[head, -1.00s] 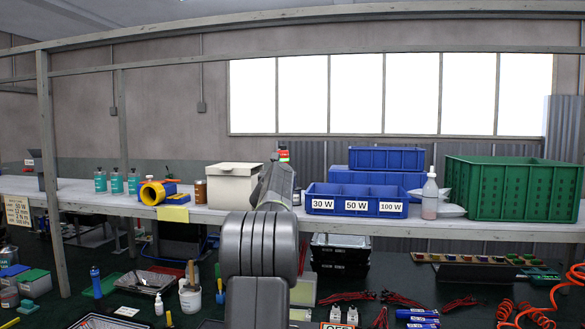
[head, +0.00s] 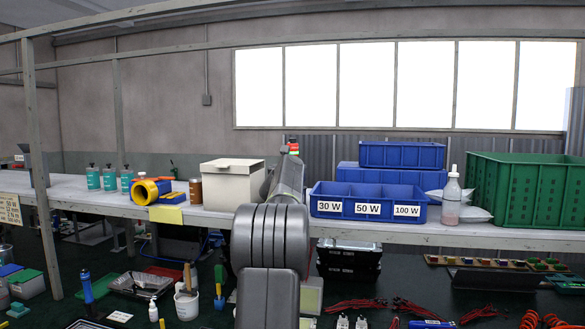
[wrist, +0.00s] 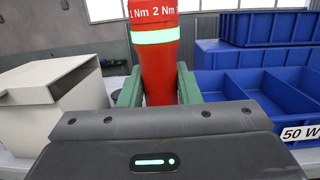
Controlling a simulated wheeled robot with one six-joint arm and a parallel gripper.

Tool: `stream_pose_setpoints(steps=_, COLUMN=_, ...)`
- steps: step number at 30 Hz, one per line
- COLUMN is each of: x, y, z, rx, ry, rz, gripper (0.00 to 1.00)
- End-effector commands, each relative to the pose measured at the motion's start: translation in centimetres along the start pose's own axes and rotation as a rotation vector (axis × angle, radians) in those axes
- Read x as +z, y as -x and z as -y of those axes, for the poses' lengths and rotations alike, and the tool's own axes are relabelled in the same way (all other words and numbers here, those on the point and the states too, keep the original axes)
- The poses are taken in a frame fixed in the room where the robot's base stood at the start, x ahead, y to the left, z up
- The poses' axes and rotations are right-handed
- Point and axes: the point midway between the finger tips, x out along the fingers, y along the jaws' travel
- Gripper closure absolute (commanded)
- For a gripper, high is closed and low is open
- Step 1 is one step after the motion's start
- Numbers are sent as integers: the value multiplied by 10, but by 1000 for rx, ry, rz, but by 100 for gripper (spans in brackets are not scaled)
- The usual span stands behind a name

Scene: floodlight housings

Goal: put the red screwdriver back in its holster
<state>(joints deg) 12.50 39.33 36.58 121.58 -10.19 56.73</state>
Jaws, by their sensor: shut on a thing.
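The red screwdriver (wrist: 157,75) stands upright in the wrist view, with a pale green band and printed torque marks on its thick body. My gripper (wrist: 158,88) is shut on it, with a green finger on each side. Its top end and lower part are out of sight. In the head view only a small red bit of the screwdriver (head: 293,148) shows above my arm, which hides the gripper. I cannot make out the holster in either view.
A shelf (head: 95,198) runs across the scene. A cream box (head: 231,188) is left of my arm, and a divided blue bin (head: 367,208) and green crate (head: 530,195) are right. A post (head: 42,190) stands left. The dark surface below holds many tools.

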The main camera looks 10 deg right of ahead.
Motion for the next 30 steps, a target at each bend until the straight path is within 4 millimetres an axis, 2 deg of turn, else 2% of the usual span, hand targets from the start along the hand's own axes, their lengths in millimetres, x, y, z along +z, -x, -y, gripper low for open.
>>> stream_pose_setpoints(steps=2, x=4, y=1, z=0, rx=2, ry=1, rz=5, gripper=97)
stream_pose_setpoints(steps=5, x=-2, y=2, z=0, rx=2, ry=2, rz=5, gripper=97)
stream_pose_setpoints(steps=21, x=-49, y=9, z=0, rx=2, ry=1, rz=5, gripper=97)
stream_pose_setpoints(steps=30, x=-54, y=10, z=0, rx=2, ry=1, rz=5, gripper=97)
